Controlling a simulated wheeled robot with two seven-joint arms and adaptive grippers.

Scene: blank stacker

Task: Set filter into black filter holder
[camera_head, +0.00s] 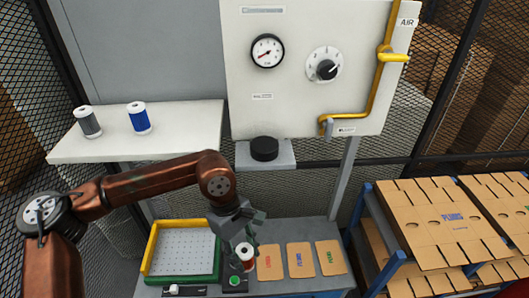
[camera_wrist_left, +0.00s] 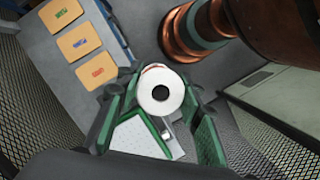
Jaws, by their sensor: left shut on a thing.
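A white filter (camera_head: 245,252) with a red band is held by my left gripper (camera_head: 248,238) low over the front bench, close to a black box with a green button. In the left wrist view the filter's round white end (camera_wrist_left: 160,75) with a dark centre hole sits between the green fingers of the left gripper (camera_wrist_left: 158,100). The fingers are shut on it. The black filter holder (camera_head: 264,149) is a short round block on a small grey shelf below the gauge panel, above and behind the gripper. My right gripper is out of view.
Grey (camera_head: 88,122) and blue (camera_head: 138,118) spools stand on the left shelf (camera_head: 180,142). A yellow-green dotted tray (camera_head: 183,250), the green button (camera_head: 235,281) and three marked cards (camera_head: 300,260) lie on the bench. A rack of flat cardboard blanks (camera_head: 440,222) stands right. Yellow pipe (camera_head: 378,70) runs down the panel.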

